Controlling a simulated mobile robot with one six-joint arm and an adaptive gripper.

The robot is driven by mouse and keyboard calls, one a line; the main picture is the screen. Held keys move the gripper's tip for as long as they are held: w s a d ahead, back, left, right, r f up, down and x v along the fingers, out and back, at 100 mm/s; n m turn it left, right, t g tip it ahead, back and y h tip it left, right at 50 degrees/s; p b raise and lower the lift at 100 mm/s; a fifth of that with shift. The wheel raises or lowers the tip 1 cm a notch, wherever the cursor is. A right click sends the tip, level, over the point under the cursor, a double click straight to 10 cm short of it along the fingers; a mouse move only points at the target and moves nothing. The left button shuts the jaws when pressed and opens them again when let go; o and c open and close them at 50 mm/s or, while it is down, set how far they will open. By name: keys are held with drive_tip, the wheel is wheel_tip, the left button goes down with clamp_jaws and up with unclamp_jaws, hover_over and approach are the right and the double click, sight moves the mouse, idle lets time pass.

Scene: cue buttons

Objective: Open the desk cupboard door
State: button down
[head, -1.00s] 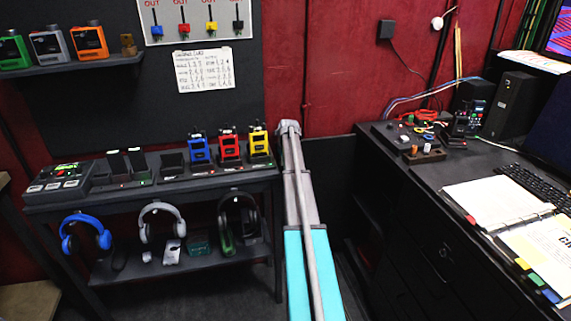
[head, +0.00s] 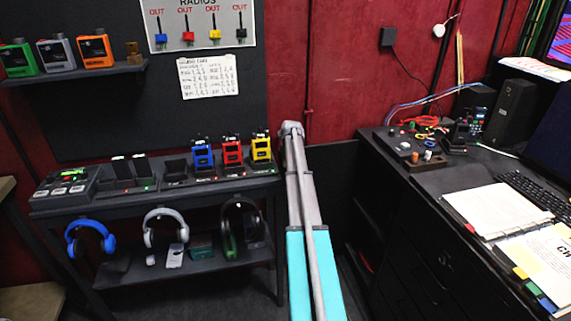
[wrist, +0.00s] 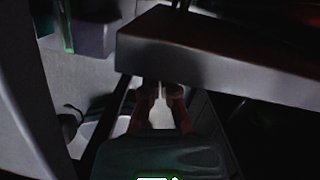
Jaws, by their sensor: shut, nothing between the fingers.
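The black desk (head: 465,175) stands at the right in the head view. Its dark front (head: 412,235) carries a small round silver lock; the cupboard door's outline is too dark to make out, and I cannot tell whether it is ajar. My arm reaches forward between the desk and the rack on the left, and my gripper is hidden at its far end. In the wrist view my gripper (wrist: 163,92) is shut and empty. Its fingertips are close to the lower edge of a dark slab that crosses the view; I cannot tell if they touch.
A rack (head: 150,195) with radios and headphones stands at the left. An open binder (head: 495,210), a keyboard (head: 535,190) and small electronics lie on the desk. A dark gap lies between the rack and desk. The red wall (head: 340,80) closes off the back.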

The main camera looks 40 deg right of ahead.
drive_tip(key=p+v, duration=0.6)
drive_tip(key=v, duration=0.1)
drive_tip(key=shift+a+r, duration=0.2)
idle(0.4)
drive_tip(key=shift+r+p, duration=0.1)
drive_tip(key=shift+p, duration=0.25)
